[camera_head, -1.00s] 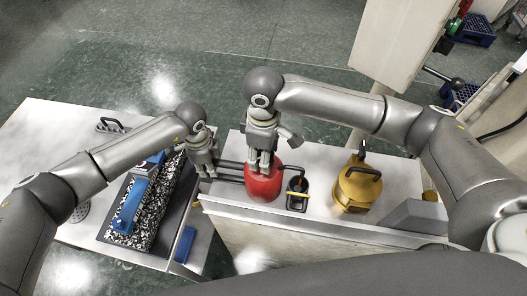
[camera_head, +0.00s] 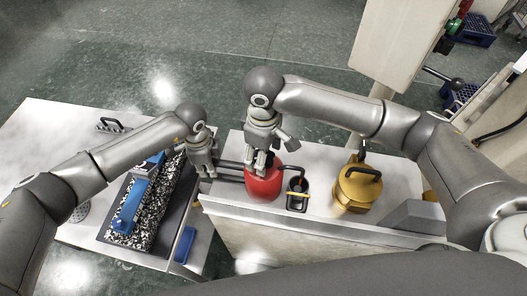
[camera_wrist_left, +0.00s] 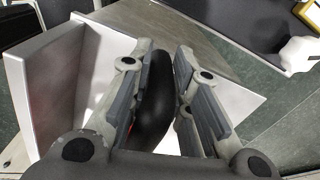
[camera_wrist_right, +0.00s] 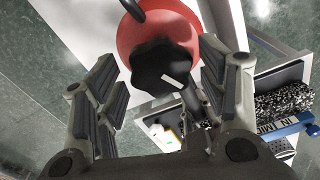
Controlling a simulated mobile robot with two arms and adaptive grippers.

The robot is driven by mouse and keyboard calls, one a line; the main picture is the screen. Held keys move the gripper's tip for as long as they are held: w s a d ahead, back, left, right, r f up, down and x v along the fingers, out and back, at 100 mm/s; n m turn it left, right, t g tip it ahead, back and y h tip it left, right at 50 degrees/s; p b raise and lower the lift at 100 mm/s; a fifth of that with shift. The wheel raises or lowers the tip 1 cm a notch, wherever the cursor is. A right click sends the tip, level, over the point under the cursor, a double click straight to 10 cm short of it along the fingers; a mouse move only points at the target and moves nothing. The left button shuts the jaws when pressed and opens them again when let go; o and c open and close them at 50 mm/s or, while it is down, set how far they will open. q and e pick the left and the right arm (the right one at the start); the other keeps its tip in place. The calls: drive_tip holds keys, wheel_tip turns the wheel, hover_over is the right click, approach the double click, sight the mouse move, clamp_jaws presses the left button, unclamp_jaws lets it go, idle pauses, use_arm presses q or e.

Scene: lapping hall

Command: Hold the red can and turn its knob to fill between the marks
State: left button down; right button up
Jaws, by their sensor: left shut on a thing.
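The red can (camera_head: 264,186) stands upright on the pale bench. Its black knob (camera_wrist_right: 165,68) with a white pointer mark shows in the right wrist view. My left gripper (camera_head: 208,171) is shut on the can's black handle (camera_wrist_left: 155,95), left of the can. My right gripper (camera_head: 262,160) is over the can's top, its fingers spread on either side of the knob; a gap shows at the left finger in the right wrist view. A black spout curves right from the can to a small dark cup (camera_head: 297,195) with a yellow mark. The fill level cannot be made out.
A yellow can (camera_head: 357,187) stands right of the cup, with a grey block (camera_head: 413,216) beyond it. A pale post rises behind the bench.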

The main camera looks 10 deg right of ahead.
idle(0.3)
wheel_tip(320, 180, up, 12)
idle(0.5)
idle(1.4)
wheel_tip(320, 180, down, 12)
drive_tip(key=shift+f, duration=0.1)
idle(0.6)
drive_tip(key=c, duration=1)
